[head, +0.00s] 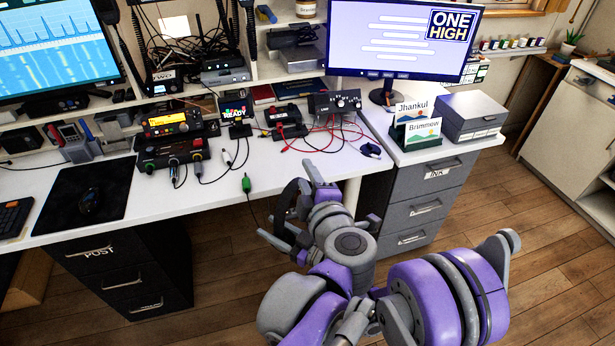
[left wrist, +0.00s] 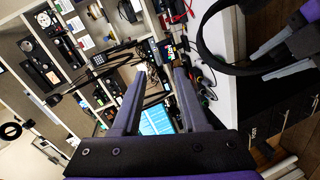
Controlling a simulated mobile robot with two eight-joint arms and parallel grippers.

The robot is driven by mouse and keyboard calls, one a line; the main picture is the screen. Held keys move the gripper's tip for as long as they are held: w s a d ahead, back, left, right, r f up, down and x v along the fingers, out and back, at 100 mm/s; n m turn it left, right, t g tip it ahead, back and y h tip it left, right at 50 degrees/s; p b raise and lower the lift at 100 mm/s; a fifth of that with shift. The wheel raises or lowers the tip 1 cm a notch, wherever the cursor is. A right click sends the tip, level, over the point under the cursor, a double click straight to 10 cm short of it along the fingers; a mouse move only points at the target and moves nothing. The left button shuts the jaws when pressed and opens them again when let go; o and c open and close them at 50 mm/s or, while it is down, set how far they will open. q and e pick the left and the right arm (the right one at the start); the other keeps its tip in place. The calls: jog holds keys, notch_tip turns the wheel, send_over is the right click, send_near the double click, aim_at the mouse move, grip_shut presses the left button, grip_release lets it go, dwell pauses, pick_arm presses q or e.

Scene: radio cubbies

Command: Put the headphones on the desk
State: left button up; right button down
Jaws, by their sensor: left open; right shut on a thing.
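The black headphones (head: 287,196) show as a dark band in front of the desk's front edge in the head view, partly hidden by my grippers. In the left wrist view their curved band (left wrist: 206,52) is at the upper right. My right gripper (head: 276,238) is shut on the headphones; its grey fingers (left wrist: 279,58) also show beside the band in the left wrist view.
A black mouse mat (head: 110,188) lies at the left of the desk. Radio units (head: 172,150) and cables stand along the back. A green plug (head: 246,184) lies near the front edge. A card holder (head: 416,132) and grey box (head: 470,118) stand at the right.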

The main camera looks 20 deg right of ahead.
pick_arm(q)
notch_tip(320, 180, down, 8)
jog(key=shift+x, duration=3.7)
jog(key=c, duration=0.6)
grip_shut()
jog(key=shift+f, duration=0.15)
pick_arm(e)
jog(key=shift+d, duration=0.1)
